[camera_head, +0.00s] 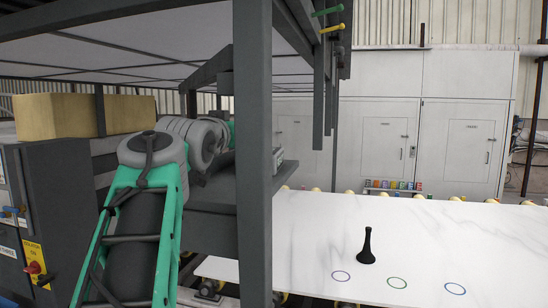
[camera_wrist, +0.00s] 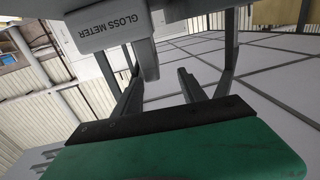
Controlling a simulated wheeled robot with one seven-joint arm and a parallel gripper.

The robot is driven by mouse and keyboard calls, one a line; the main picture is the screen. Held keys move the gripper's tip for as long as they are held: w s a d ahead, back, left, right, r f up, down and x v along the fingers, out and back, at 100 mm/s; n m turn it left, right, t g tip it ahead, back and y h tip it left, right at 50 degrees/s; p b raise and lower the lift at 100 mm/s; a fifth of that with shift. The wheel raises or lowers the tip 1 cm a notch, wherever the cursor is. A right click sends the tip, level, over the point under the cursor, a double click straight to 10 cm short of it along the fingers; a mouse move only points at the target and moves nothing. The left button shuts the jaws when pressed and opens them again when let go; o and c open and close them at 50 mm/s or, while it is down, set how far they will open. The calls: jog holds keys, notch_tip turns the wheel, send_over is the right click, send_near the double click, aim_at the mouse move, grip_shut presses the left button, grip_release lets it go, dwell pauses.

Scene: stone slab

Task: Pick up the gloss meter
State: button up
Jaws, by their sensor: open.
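The gloss meter (camera_wrist: 106,28) is a pale grey block with its name printed on one face, at the upper left of the wrist view. My gripper (camera_wrist: 185,62) is open, its fingers reaching up from the dark bar at the bottom. The meter appears near the left finger; I cannot tell whether they touch. In the head view a small light grey thing (camera_head: 278,159) at the shelf edge by the post may be the meter. My gripper is hidden there behind the post.
A dark upright post (camera_head: 253,150) stands close to my arm. A shelf (camera_head: 286,176) juts out beside it, under an overhead frame. A white marble slab (camera_head: 420,240) with a black handled object (camera_head: 366,248) and coloured rings lies right. A yellowish block (camera_head: 70,115) sits left.

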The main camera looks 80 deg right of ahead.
jog(key=d+p, duration=0.1)
jog(key=d, duration=0.1)
jog(key=s+d+p, duration=0.1)
jog(key=d+p, duration=0.1)
jog(key=d, duration=0.1)
jog(key=d+p, duration=0.1)
jog(key=d, duration=0.2)
jog(key=shift+s+d+r+p, duration=0.1)
jog(key=shift+s+d+p, duration=0.1)
jog(key=shift+p, duration=0.2)
jog(key=shift+d, duration=0.2)
jog(key=shift+a, duration=0.15)
grip_shut()
dwell(0.6)
